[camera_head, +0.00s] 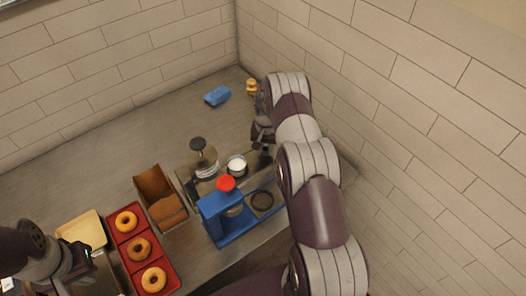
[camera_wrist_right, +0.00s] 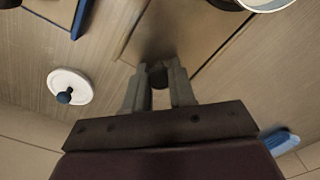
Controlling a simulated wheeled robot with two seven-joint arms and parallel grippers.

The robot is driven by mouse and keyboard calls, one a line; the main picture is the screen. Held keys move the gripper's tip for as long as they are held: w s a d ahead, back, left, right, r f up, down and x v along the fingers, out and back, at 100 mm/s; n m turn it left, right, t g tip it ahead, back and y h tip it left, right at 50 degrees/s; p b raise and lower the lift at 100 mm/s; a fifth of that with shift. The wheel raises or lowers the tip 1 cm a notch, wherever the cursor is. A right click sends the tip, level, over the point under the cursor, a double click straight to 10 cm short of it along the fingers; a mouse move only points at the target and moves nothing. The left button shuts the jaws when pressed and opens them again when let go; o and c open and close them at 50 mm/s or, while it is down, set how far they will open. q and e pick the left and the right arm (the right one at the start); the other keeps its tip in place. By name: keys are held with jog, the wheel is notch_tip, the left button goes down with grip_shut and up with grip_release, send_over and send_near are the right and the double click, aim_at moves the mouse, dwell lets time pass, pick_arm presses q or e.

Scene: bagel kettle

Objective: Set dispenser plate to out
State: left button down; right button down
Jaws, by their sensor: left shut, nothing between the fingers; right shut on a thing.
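A flat metal plate (camera_wrist_right: 185,35) with a small dark knob (camera_wrist_right: 157,74) shows in the right wrist view; I take it for the dispenser plate. My right gripper (camera_wrist_right: 157,80) is shut on that knob at the plate's near edge. In the head view my right gripper (camera_head: 262,133) is beside the counter equipment, and the arm hides much of the area around it. A blue stand with a red knob (camera_head: 226,184) and a dark ring (camera_head: 262,200) is nearby. My left gripper (camera_head: 88,254) is shut and empty, at the lower left by the trays.
A black-knobbed metal vessel (camera_head: 205,165) and a white-filled cup (camera_head: 237,165) stand by the blue stand. A brown box (camera_head: 153,182), red bagel tray (camera_head: 122,247) and tan tray (camera_head: 83,229) are left. A blue sponge (camera_head: 218,95) lies behind; the brick wall (camera_head: 400,110) is close right.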

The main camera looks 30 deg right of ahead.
jog(key=shift+d+f, duration=0.15)
jog(key=shift+d, duration=0.2)
jog(key=shift+w+a+r, duration=0.15)
jog(key=shift+a+r, duration=0.2)
jog(key=shift+a, duration=0.25)
jog(key=shift+d+f, duration=0.1)
jog(key=shift+d, duration=0.35)
jog(key=c, duration=1)
grip_release()
jog(key=shift+s+d, duration=0.1)
jog(key=shift+s, duration=0.2)
pick_arm(q)
jog(key=shift+a+f, duration=0.45)
jog(key=shift+f, duration=0.05)
jog(key=shift+w+a+f, duration=0.1)
jog(key=shift+w+f, duration=0.05)
jog(key=shift+w, duration=0.05)
pick_arm(e)
jog(key=shift+w+a, duration=0.1)
jog(key=shift+a, duration=0.15)
jog(key=shift+r+b, duration=0.35)
jog(key=shift+r, duration=0.05)
pick_arm(q)
notch_tip(320, 180, down, 4)
jog(key=b, duration=0.3)
pick_arm(e)
notch_tip(320, 180, up, 12)
jog(key=shift+d, duration=0.1)
